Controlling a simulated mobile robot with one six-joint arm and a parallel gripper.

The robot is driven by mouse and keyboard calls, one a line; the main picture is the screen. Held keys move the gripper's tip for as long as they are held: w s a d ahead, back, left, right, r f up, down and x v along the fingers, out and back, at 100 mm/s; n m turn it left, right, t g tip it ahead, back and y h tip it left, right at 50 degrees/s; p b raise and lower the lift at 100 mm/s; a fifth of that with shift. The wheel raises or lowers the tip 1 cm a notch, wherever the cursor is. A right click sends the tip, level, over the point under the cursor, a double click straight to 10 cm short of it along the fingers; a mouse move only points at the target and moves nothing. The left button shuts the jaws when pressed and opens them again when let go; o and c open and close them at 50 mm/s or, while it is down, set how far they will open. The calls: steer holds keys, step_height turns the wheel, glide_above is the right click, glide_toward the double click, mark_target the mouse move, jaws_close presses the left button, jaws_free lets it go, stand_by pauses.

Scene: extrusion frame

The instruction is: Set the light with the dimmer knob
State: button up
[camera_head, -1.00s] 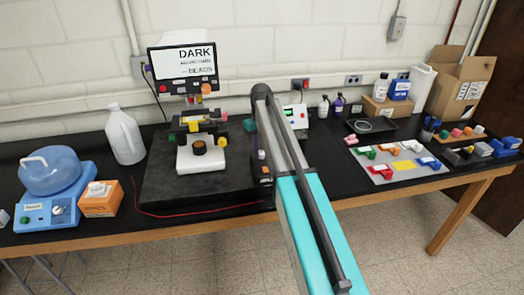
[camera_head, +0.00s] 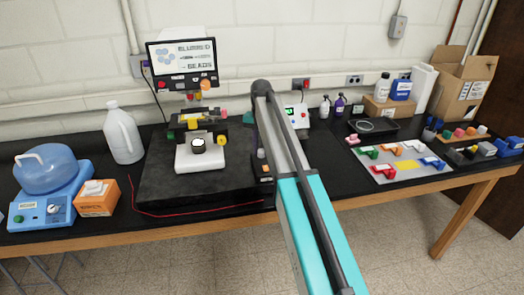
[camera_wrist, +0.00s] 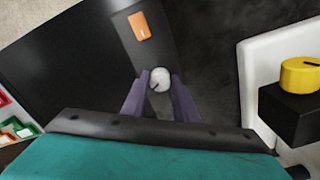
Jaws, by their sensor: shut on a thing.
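The dimmer knob (camera_wrist: 160,79) is a small pale round knob with a dark pointer mark, on a dark control box (camera_wrist: 166,50) in the wrist view. My gripper (camera_wrist: 161,86) has its two purple fingers on either side of the knob and is shut on it. The microscope's round light (camera_head: 198,145) glows white on its pale base. The monitor (camera_head: 183,63) above it reads "BLURRED BEADS" beside a picture of pale blue beads. In the head view my arm hides most of the gripper and control box.
An orange switch (camera_wrist: 140,26) sits on the same box, beyond the knob. A yellow knob (camera_wrist: 300,73) on a black block stands at the right of the wrist view. A white jug (camera_head: 123,136) and orange box (camera_head: 97,199) stand left of the microscope.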

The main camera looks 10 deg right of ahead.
mark_target(261, 150)
steer(key=shift+m, duration=0.8)
steer(key=o, duration=1.1)
steer(key=shift+c, duration=0.2)
steer(key=shift+r, duration=0.1)
step_height(261, 150, up, 14)
steer(key=p, duration=0.4)
stand_by(0.7)
